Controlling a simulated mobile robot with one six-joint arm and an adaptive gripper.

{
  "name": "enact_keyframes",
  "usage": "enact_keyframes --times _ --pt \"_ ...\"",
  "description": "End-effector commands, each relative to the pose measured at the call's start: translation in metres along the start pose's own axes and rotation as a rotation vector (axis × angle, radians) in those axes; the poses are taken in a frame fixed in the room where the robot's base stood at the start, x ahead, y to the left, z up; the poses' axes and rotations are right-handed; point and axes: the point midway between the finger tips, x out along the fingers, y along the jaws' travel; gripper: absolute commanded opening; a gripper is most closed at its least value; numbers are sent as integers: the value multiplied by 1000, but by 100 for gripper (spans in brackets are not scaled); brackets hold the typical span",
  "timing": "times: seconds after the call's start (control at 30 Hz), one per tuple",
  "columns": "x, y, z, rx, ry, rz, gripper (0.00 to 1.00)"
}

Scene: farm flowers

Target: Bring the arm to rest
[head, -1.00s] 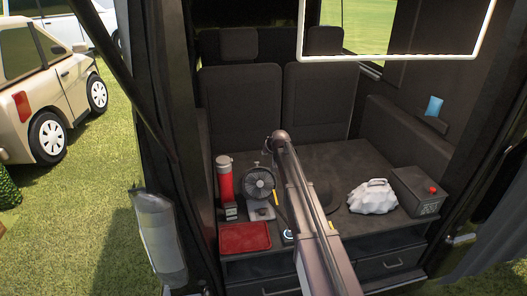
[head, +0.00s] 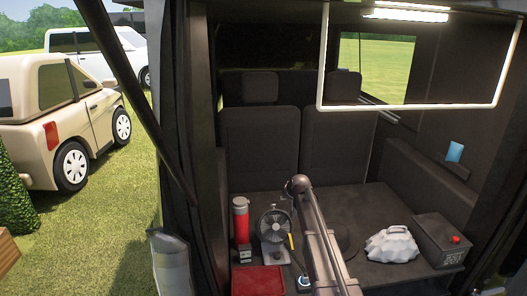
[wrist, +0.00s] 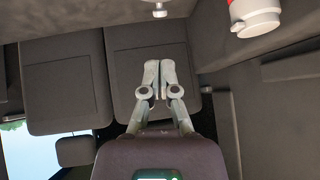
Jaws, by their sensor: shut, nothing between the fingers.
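My arm (head: 322,240) reaches up from the bottom of the head view over the dark cargo deck, its rounded joint in front of the seats. My gripper is not visible in the head view. In the wrist view my gripper (wrist: 159,65) shows with its two fingers together, shut and empty, in front of the dark seat backs (wrist: 65,82). Nothing touches the fingertips there.
On the deck (head: 365,206) stand a red flask (head: 241,222), a fan (head: 275,228), a red tray (head: 258,281), a white crumpled-looking object (head: 391,245) and a dark box with a red knob (head: 438,240). A white frame (head: 411,106) hangs above.

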Motion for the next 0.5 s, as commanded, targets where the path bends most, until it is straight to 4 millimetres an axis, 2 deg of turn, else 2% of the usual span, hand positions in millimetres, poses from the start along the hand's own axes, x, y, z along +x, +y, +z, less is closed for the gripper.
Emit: enact_keyframes --times 0.17,0.5 --pt "-29 -8 50 9 -90 7 0" --pt "-106 -21 176 46 -349 50 0"
